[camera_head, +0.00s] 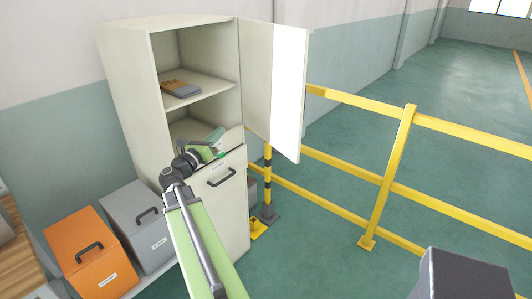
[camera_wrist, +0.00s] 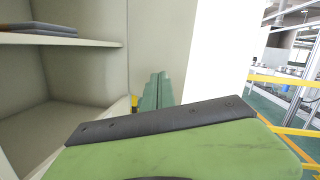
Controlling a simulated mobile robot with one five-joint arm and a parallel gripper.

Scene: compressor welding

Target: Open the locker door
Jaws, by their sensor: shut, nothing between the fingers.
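The tall pale locker (camera_head: 125,90) stands against the wall in the head view. Its upper locker door (camera_head: 257,85) is swung wide open to the right, showing two shelf spaces. The lower door (camera_head: 232,215) is closed, with a dark handle (camera_head: 221,177). My gripper (camera_head: 217,143) is at the front of the lower shelf space, left of the open door and above the lower door. It is shut and empty. In the wrist view the shut green fingers (camera_wrist: 156,92) point ahead, with the locker's shelf to their left. Contact with the door cannot be told.
A dark item (camera_head: 181,88) lies on the upper shelf (camera_head: 190,101). An orange box (camera_head: 85,255) and a grey box (camera_head: 140,225) stand left of the locker. A yellow railing (camera_head: 390,180) and a yellow-black post (camera_head: 267,180) stand to the right. Open floor lies beyond the railing.

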